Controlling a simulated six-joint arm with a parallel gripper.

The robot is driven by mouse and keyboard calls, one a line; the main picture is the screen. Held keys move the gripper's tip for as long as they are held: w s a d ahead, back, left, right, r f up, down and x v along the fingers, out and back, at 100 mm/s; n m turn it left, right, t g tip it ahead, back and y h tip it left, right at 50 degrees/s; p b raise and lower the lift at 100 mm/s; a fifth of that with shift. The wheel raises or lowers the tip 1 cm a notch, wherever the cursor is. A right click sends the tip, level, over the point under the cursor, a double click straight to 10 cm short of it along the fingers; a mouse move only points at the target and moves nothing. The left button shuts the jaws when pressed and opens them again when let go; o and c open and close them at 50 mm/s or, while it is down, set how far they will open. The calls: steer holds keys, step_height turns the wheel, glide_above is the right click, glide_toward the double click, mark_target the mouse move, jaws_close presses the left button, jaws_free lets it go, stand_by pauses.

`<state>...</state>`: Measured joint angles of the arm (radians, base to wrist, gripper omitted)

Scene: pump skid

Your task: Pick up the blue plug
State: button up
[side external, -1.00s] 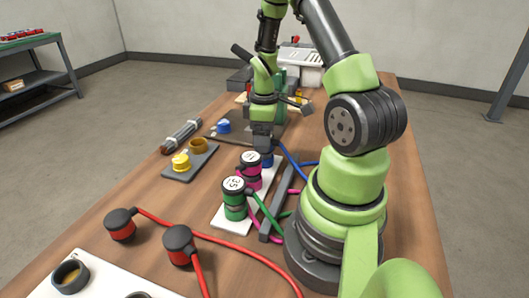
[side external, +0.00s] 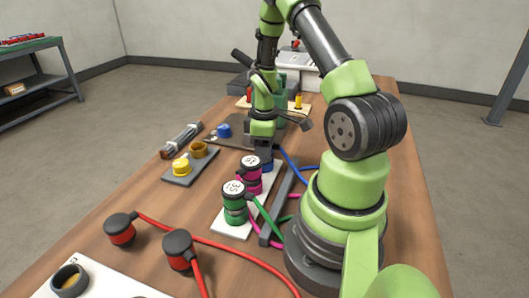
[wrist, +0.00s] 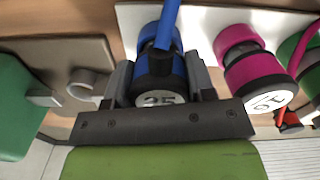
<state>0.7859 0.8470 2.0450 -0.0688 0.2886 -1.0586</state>
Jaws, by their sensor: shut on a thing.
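The blue plug (wrist: 158,68) sits between my gripper's two grey fingers (wrist: 160,82) in the wrist view, its white numbered cap facing the camera and its blue cable running up the picture. In the side view, my gripper (side external: 266,152) points down at the far end of the white plate (side external: 232,229). Only a little of the blue plug (side external: 267,165) shows there, partly hidden behind the magenta plug. My gripper is shut on the blue plug. I cannot tell whether its lower end is seated in the plate.
A magenta plug (side external: 250,169) and a green plug (side external: 235,203) stand close in front on the white plate. A grey bar (side external: 277,208) with cables lies to its right. A grey tray (side external: 174,178) with a yellow part is on the left. Red plugs (side external: 120,230) lie nearer.

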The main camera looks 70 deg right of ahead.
step_height(320, 180, up, 10)
stand_by(0.6)
steer(key=w, duration=2)
steer(key=shift+s+a+f, duration=0.15)
steer(key=shift+f, duration=1.4)
steer(key=shift+s+a+f, duration=0.1)
steer(key=shift+f, duration=1.45)
steer(key=shift+f, duration=1.75)
